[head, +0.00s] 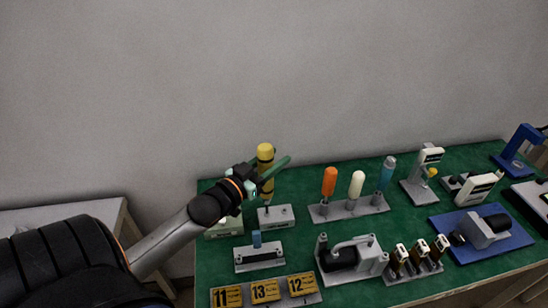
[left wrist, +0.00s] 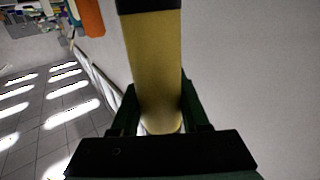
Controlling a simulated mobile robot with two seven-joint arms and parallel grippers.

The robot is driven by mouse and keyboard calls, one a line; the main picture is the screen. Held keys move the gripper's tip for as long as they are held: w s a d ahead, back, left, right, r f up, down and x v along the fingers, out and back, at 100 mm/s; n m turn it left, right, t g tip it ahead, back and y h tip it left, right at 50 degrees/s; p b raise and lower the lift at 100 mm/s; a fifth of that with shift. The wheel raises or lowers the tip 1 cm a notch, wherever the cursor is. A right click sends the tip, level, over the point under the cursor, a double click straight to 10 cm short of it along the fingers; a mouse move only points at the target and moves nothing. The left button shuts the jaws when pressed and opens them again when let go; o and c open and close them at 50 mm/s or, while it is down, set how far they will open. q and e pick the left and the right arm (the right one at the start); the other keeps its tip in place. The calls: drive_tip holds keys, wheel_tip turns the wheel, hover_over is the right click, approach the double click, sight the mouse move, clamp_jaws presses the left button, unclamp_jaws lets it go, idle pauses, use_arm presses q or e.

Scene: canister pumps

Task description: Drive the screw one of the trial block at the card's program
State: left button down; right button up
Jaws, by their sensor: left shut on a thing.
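My left gripper (head: 268,180) is shut on a yellow-handled tool (head: 265,155), which it holds upright above a small grey stand (head: 281,216). In the left wrist view the yellow handle (left wrist: 155,65) runs up between the green fingers, with a dark band at its top; its working end is hidden. A grey block with a blue piece on top (head: 258,257) sits in front of the stand; I cannot tell for sure that it is the trial block. No screw can be made out. A grey plate carries yellow cards marked 11, 13 and 12 (head: 265,291) at the front edge.
A rack of orange, white and blue handled tools (head: 348,209) stands just right. A blue base with a motor (head: 483,236) is at right. Green mat shows between them.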

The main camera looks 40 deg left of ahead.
sight(271, 146)
use_arm(q)
drive_tip(key=shift+r+p, duration=0.1)
drive_tip(key=shift+p, duration=0.3)
idle(0.5)
drive_tip(key=shift+r, duration=0.1)
drive_tip(key=shift+r, duration=2.4)
drive_tip(key=shift+d+f, duration=0.1)
